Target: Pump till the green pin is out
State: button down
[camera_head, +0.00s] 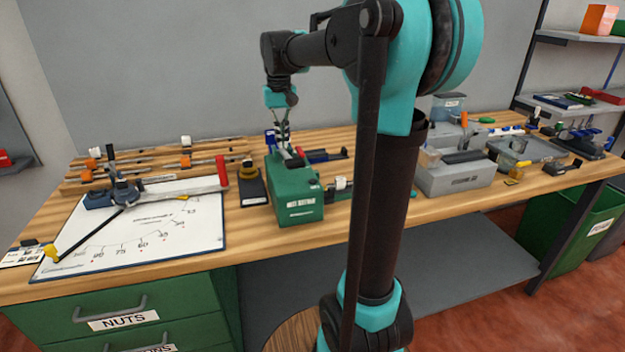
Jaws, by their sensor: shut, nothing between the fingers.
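A green box with a white label (297,203), which looks like the dispenser, stands on the workbench near its middle. My gripper (286,146) points down at the top of this box, fingers shut with nothing held. The fingertips are at or just above a dark part on top of the box; I cannot tell if they touch it. I cannot make out a green pin. The pump part and any outlet are too small to tell.
A white board with a dial scale and a red-ended tool (150,225) lies on the left of the workbench (250,268). A black stand (252,187) is close beside the green box. A grey caddy (455,178) and trays stand to the right. My arm hides part of the bench.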

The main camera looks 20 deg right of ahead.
jog(key=shift+f, duration=0.6)
jog(key=shift+s+f, duration=0.2)
jog(key=shift+f, duration=0.25)
jog(key=shift+r, duration=0.1)
jog(key=shift+w+r, duration=0.2)
jog(key=shift+r, duration=0.35)
jog(key=shift+f, duration=0.1)
dwell(0.9)
